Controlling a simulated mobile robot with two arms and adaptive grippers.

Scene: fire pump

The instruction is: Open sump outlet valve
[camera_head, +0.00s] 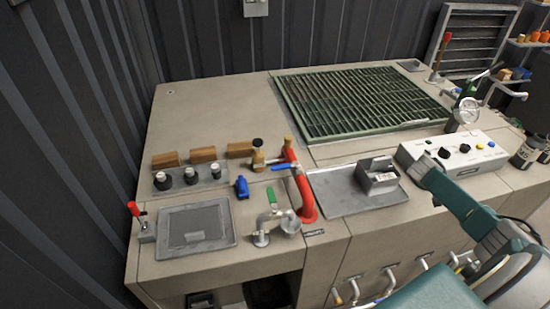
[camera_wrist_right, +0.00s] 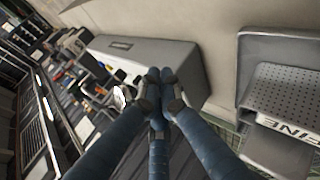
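I cannot tell which of the several valves is the sump outlet valve, since the labels are too small to read. In the head view a green-handled metal valve (camera_head: 271,197) stands on the bench front beside a curved red hose (camera_head: 304,196). A blue lever (camera_head: 284,167) sits at the top of that hose. A red-handled lever (camera_head: 135,211) stands at the bench's left corner. Several pale-tipped handles (camera_head: 354,290) stick out of the bench's front face. My right gripper (camera_wrist_right: 160,98) shows in the right wrist view with its blue fingertips together and nothing visible between them. My left gripper is out of view.
The bench top (camera_head: 205,112) carries a green grating (camera_head: 360,98), a metal tray with a block (camera_head: 378,180), a grey control box (camera_head: 455,150) and a pressure gauge (camera_head: 467,110). Dark corrugated walls (camera_head: 300,35) close off the back and left. The bench's back left is clear.

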